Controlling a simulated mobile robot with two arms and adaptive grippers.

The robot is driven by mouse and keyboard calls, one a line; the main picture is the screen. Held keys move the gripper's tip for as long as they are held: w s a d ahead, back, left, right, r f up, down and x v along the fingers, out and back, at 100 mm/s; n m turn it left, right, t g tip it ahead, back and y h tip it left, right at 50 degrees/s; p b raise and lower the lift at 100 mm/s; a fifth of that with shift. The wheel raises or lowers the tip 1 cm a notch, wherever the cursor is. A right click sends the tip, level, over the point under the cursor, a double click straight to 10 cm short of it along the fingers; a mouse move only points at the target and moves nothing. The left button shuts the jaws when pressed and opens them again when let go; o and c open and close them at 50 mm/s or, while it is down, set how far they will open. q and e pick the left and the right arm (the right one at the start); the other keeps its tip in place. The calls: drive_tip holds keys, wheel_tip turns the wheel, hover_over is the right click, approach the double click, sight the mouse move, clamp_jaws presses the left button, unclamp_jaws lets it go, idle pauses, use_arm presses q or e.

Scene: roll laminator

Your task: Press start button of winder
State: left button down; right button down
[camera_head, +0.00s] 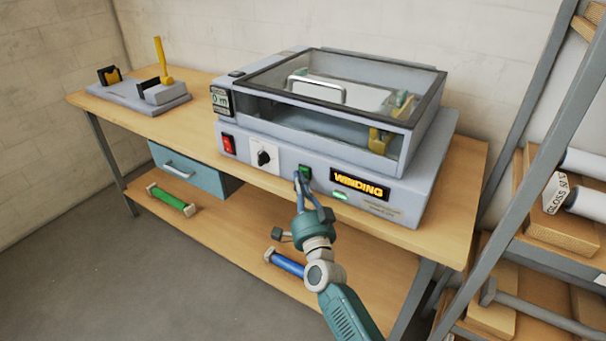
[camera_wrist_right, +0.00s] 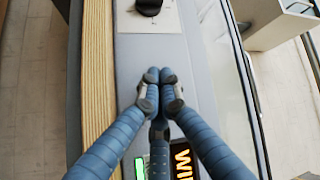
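The winder (camera_head: 400,190) is a grey machine with a clear-windowed lid, standing on the wooden table. A green button (camera_head: 306,171) is on its front panel, between the black knob and the display. My right gripper (camera_head: 298,178) is shut and empty, its fingertips at the green button; I cannot tell whether they touch it. In the right wrist view, the fingertips (camera_wrist_right: 159,78) are together over the panel and hide the button. The display (camera_head: 359,184) reads "WINDING", and a green light (camera_head: 340,196) glows below it. My left gripper is not in view.
A red switch (camera_head: 228,144) and a black knob (camera_head: 264,157) are left of the button. The knob also shows in the right wrist view (camera_wrist_right: 149,6). The lid (camera_head: 345,112) is down. A rack with rolls (camera_head: 588,203) stands at right. A small stand (camera_head: 150,95) is at left.

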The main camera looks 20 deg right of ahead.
idle(0.5)
drive_tip(key=shift+s+a+p, duration=0.35)
drive_tip(key=shift+s+a, duration=0.1)
drive_tip(key=shift+a, duration=0.1)
drive_tip(key=shift+a, duration=0.1)
drive_tip(key=s+a, duration=0.1)
drive_tip(key=a, duration=0.1)
drive_tip(key=s+a+p, duration=0.1)
drive_tip(key=s, duration=0.1)
drive_tip(key=shift+a+p, duration=0.3)
drive_tip(key=shift+a, duration=0.1)
idle(0.5)
